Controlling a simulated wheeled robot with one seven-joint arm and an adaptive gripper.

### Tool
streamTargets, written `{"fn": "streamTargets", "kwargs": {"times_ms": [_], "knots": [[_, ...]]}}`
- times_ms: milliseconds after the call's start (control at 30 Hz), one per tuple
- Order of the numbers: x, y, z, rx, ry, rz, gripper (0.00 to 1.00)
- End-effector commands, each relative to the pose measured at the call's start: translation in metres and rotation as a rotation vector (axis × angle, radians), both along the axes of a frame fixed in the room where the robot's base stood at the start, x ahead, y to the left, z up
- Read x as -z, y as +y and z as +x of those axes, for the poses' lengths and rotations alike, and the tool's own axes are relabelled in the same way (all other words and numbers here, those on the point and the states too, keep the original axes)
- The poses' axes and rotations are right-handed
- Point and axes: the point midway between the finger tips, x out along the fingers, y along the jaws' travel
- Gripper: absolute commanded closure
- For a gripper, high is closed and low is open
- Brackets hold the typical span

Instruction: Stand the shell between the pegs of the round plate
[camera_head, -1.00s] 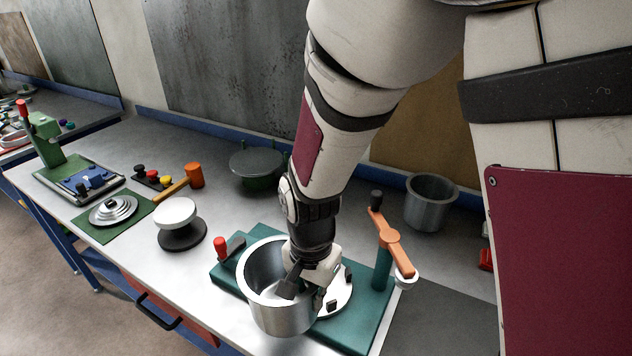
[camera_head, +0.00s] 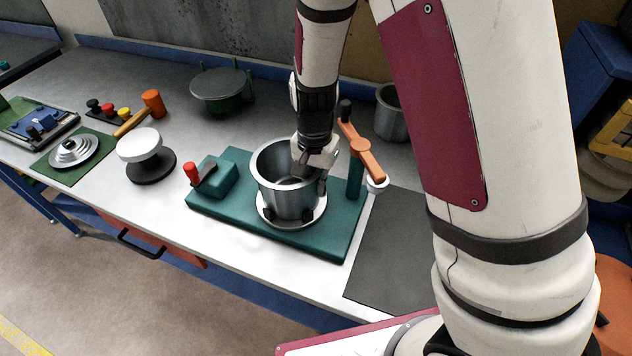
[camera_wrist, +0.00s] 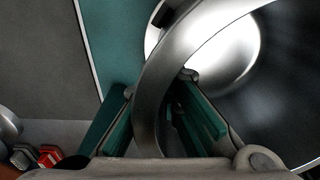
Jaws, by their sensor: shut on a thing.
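The shell (camera_head: 285,190), an open metal pot, is upright over the round plate (camera_head: 290,226) on the teal base (camera_head: 228,212). Two dark pegs (camera_head: 307,215) show at the front of the shell's foot; any pegs behind are hidden. Whether the shell's bottom touches the plate, I cannot tell. My gripper (camera_head: 318,172) is shut on the shell's wall at its right side. In the wrist view, my gripper's teal pads (camera_wrist: 162,112) sit either side of the shell's curved rim (camera_wrist: 150,90).
On the base stand a red-handled block (camera_head: 212,176) at left and an orange lever (camera_head: 362,150) on a post close right of my gripper. A second metal pot (camera_head: 390,118) stands behind. A white-topped round stand (camera_head: 140,145) is left. A grey mat (camera_head: 385,255) lies bare at right.

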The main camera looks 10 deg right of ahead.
Motion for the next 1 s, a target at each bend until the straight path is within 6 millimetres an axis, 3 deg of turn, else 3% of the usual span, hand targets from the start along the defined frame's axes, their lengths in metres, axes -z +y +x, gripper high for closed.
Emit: {"fn": "streamTargets", "kwargs": {"times_ms": [267,300,367,767,1000], "knots": [[0.001,0.0,0.0,0.0,-0.001,0.001,1.0],[0.001,0.0,0.0,0.0,-0.001,0.001,0.88],[0.001,0.0,0.0,0.0,-0.001,0.001,0.75],[-0.005,0.001,0.001,-0.001,-0.003,0.001,0.75],[-0.044,0.002,0.002,-0.003,-0.007,0.003,0.75]]}}
